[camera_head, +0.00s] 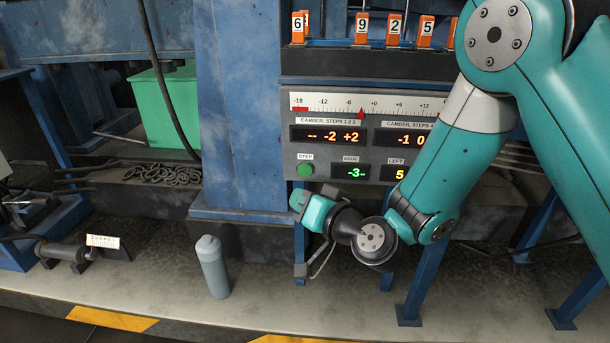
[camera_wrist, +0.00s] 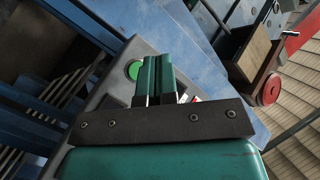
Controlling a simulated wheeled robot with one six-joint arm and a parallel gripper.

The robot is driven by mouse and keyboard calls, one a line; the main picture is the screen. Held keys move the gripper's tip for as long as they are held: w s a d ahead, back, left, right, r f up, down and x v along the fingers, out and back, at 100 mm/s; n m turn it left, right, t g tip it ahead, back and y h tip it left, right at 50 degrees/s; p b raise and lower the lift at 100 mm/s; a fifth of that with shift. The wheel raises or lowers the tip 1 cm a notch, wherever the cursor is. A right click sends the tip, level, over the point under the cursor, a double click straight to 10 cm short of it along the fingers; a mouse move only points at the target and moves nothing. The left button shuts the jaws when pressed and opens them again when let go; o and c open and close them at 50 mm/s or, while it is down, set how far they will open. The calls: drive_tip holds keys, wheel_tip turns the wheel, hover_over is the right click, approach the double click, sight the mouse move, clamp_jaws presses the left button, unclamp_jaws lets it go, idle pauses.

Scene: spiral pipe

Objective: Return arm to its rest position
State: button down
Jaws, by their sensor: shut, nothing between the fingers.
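My gripper (camera_head: 299,198) is at the end of my teal arm, low in front of the grey control panel (camera_head: 325,103) in the head view. It is near the panel's lower left, just below the green STEP button (camera_head: 305,170). In the wrist view, the two teal fingers of my gripper (camera_wrist: 160,66) are side by side and shut, with nothing seen between them. The green button (camera_wrist: 134,70) shows just left of the fingers. My arm is bent and reaches in from the upper right, covering part of the panel's right side.
Orange number tags (camera_head: 361,29) stand on a rail above the panel. A blue column (camera_head: 240,100) is left of the panel. A grey bottle (camera_head: 212,266) stands on the floor at its foot. A green bin (camera_head: 166,108) and a chain pile (camera_head: 165,174) lie further left.

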idle(0.5)
drive_tip(key=s+d+r+n+g, duration=0.1)
drive_tip(key=s+r+n+g, duration=0.4)
drive_tip(key=s+r+g, duration=0.3)
drive_tip(key=s+d+r+n+g+h, duration=0.2)
drive_tip(key=s+d+g+h, duration=0.3)
drive_tip(key=s+d, duration=0.95)
wheel_tip(320, 180, up, 19)
drive_tip(key=s+h+p, duration=0.1)
drive_tip(key=s+p, duration=0.1)
drive_tip(key=p, duration=1.7)
drive_tip(key=shift+s+a, duration=0.2)
drive_tip(key=shift+a, duration=0.05)
